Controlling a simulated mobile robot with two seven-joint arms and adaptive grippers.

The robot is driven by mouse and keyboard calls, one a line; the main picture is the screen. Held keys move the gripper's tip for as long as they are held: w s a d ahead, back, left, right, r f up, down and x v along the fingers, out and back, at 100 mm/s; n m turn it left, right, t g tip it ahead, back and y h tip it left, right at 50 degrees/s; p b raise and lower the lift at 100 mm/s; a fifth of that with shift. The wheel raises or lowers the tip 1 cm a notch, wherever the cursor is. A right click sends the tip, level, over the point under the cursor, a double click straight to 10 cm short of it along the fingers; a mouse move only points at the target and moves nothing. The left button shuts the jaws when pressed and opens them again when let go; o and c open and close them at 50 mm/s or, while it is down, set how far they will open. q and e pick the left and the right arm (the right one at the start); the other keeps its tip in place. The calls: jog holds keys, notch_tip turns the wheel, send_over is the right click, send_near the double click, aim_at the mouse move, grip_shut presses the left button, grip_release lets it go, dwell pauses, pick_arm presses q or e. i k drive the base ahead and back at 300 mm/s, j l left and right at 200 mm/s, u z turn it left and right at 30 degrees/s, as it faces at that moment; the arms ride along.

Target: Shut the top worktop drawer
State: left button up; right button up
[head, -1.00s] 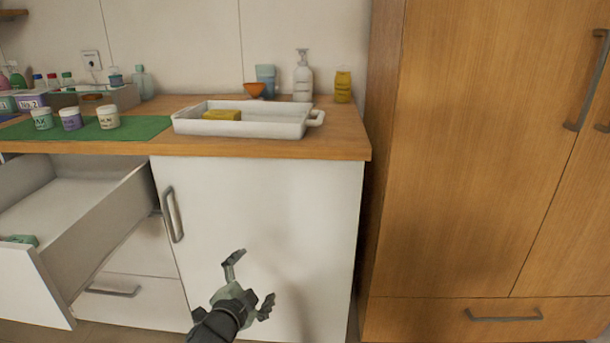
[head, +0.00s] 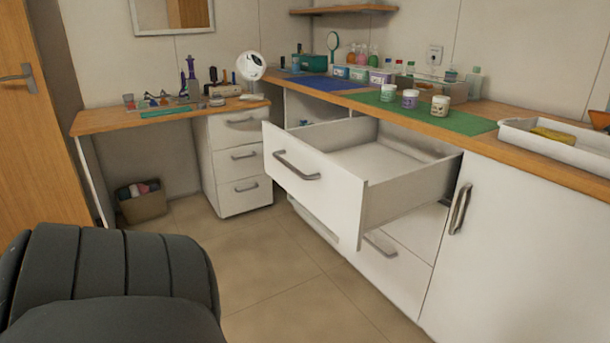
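The top worktop drawer (head: 316,188) is pulled well out from under the wooden worktop (head: 540,158), in the middle of the head view. It has a white front with a grey bar handle (head: 297,165) and grey side walls. The visible part of its inside is empty. The lower drawer (head: 402,272) beneath it is shut. Neither of my grippers is in the head view, so I cannot see where they are relative to the drawer.
A dark padded chair-like object (head: 105,285) fills the lower left. White jars (head: 440,106) stand on a green mat (head: 468,123) on the worktop. A desk (head: 105,120) with shut drawers (head: 238,155) stands at the back left. Tiled floor (head: 270,270) before the drawer is clear.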

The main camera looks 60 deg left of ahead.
aim_at(357, 175)
jog(key=i+j, duration=0.3)
jog(key=i, duration=0.15)
jog(key=i+j, duration=0.3)
jog(key=i+u, duration=0.15)
jog(key=u, duration=0.3)
jog(key=i+u, duration=0.2)
jog(key=u, duration=0.25)
jog(key=i+u, duration=0.15)
jog(key=u, duration=1.45)
